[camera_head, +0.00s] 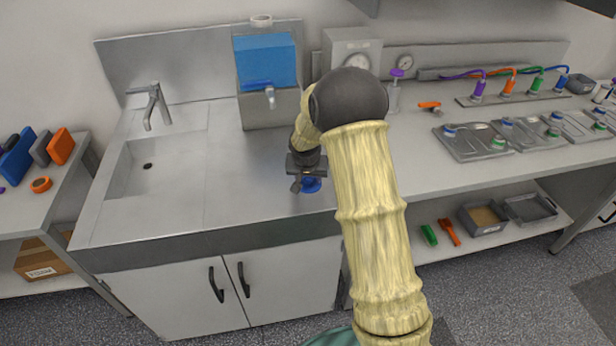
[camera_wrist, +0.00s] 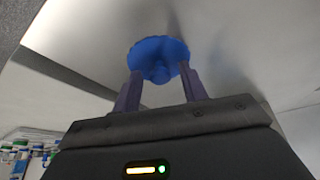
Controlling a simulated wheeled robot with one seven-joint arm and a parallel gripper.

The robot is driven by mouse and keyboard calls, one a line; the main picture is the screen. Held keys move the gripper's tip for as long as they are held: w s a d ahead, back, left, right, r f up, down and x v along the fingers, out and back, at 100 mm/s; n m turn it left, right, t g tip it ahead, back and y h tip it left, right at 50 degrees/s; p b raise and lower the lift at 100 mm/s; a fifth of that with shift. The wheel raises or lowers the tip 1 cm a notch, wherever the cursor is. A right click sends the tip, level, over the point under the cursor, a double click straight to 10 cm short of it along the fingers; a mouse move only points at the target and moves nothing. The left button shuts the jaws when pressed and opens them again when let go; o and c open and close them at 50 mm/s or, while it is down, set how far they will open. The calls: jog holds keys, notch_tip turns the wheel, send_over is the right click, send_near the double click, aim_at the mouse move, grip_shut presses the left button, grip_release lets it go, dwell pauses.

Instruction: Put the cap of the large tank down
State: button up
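The blue cap (camera_head: 311,184) is at the worktop, to the right of the sink and in front of the large tank. In the wrist view the cap (camera_wrist: 158,50) shows as a scalloped disc with a central knob, and it seems to lie on the grey surface. My gripper (camera_head: 299,184) is low over the worktop right by the cap. Its two fingers (camera_wrist: 160,77) stand apart on either side of the knob, with what looks like a gap. The large blue tank (camera_head: 265,60) stands behind, with a pale ring (camera_head: 261,20) on top.
The sink (camera_head: 160,165) is to the left with a tap (camera_head: 152,105). A gauge box (camera_head: 352,50) stands right of the tank. Cell trays (camera_head: 472,142) and coloured cables lie farther right. The worktop's front edge (camera_head: 240,237) is close. Bare worktop lies left of the cap.

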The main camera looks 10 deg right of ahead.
jog(key=shift+r, duration=0.15)
jog(key=v, duration=1.2)
dwell(0.4)
jog(key=s+d+f+n+g+y, duration=0.1)
jog(key=s+f+n, duration=0.1)
jog(key=s, duration=2.2)
jog(key=shift+s+d+f+n+g, duration=0.2)
jog(key=shift+s+d+n+g, duration=0.15)
jog(key=shift+n, duration=0.45)
jog(key=p+v, duration=0.2)
jog(key=w+p+v, duration=0.1)
jog(key=p+v, duration=0.1)
jog(key=v, duration=0.1)
jog(key=shift+r+p, duration=0.15)
jog(key=shift+p, duration=0.25)
